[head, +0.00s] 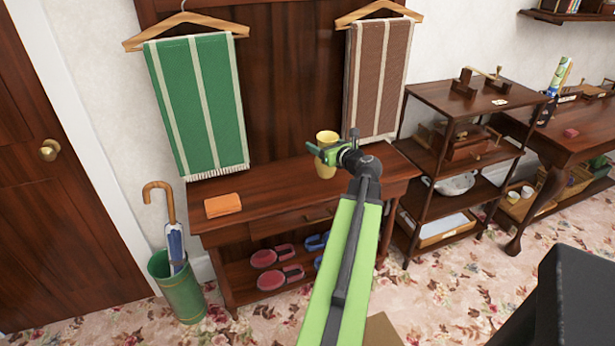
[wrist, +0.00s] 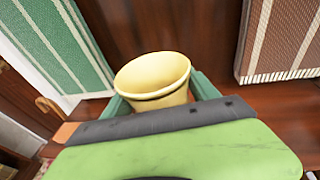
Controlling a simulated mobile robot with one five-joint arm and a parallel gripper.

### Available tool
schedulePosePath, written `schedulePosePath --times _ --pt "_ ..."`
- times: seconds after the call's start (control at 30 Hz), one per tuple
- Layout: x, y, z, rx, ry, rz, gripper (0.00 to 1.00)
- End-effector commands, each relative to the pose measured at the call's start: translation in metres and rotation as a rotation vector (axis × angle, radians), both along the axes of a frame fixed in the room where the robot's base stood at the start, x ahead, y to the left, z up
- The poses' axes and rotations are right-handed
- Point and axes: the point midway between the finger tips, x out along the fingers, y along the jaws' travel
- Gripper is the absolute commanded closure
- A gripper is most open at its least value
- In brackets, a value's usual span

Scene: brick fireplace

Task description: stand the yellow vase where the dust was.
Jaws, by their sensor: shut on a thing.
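The yellow vase (head: 327,151) is upright at the right part of the wooden console table (head: 270,190). My gripper (head: 329,152) is shut around the vase, with its green fingers on either side of it. In the wrist view the vase (wrist: 155,82) shows its open rim between the fingers, and my gripper's body hides its lower part. I cannot tell whether its base touches the tabletop. No dust shows on the table.
A folded orange cloth (head: 222,205) lies at the table's left end. Green (head: 197,103) and brown (head: 377,78) striped towels hang behind. The tabletop between cloth and vase is clear. A shelf unit (head: 470,100) stands to the right, an umbrella stand (head: 178,287) to the left.

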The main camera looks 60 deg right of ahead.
Motion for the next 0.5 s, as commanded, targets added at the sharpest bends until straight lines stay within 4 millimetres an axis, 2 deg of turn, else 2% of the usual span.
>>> schedulePosePath --times 0.03,0.2,0.3,0.5 --pt "0.015 -0.008 -0.018 0.0 0.0 0.003 0.89" --pt "0.058 -0.024 -0.044 0.0 -0.001 0.004 0.89" --pt "0.076 -0.031 -0.055 0.0 0.0 0.003 0.89" --pt "0.09 -0.036 -0.059 -0.001 0.0 0.0 0.89"
